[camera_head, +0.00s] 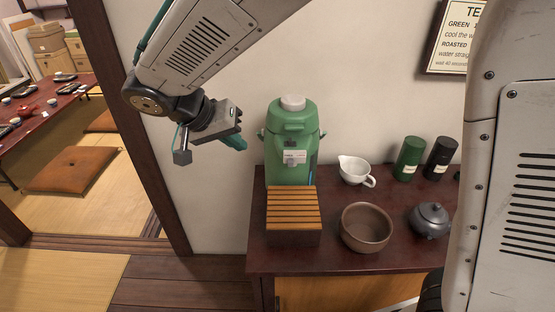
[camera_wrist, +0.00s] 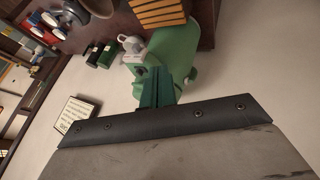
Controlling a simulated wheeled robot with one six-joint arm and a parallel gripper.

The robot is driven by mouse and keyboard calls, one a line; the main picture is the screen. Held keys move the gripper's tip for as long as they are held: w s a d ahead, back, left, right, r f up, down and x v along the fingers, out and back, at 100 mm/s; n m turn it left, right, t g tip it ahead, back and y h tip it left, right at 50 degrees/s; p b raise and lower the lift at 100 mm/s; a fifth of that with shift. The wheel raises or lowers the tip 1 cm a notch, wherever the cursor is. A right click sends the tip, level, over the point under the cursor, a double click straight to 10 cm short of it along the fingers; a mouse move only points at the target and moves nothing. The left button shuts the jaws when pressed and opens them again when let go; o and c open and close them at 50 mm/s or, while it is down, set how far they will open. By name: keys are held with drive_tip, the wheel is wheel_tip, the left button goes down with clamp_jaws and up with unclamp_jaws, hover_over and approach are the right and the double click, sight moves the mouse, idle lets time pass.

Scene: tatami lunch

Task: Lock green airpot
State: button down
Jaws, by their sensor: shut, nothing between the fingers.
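The green airpot (camera_head: 290,140) stands upright at the back left of the dark cabinet top, with a pale round knob (camera_head: 292,103) on its lid and a light label panel on its front. It also shows in the wrist view (camera_wrist: 178,50), partly behind my fingers. My gripper (camera_head: 238,143) is up to the left of the airpot, apart from it in the head view, its green fingertips pointing toward it. In the wrist view the fingers (camera_wrist: 155,88) are together with nothing between them. I cannot tell the lock's position.
A slatted wooden box (camera_head: 293,208) stands in front of the airpot. To the right are a white spouted cup (camera_head: 354,170), a brown bowl (camera_head: 366,228), a grey teapot (camera_head: 430,220), a green canister (camera_head: 409,158) and a black canister (camera_head: 440,158). A wooden post (camera_head: 130,130) stands at left.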

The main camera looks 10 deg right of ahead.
sight(292, 162)
idle(0.3)
drive_tip(key=w+d+f, duration=0.1)
drive_tip(key=d+f, duration=0.7)
drive_tip(key=d, duration=0.1)
drive_tip(key=shift+w+d, duration=0.25)
drive_tip(key=shift+w, duration=0.05)
drive_tip(key=shift+s+d, duration=0.2)
drive_tip(key=shift+d, duration=0.45)
drive_tip(key=shift+s+d, duration=0.15)
drive_tip(key=shift+d, duration=0.5)
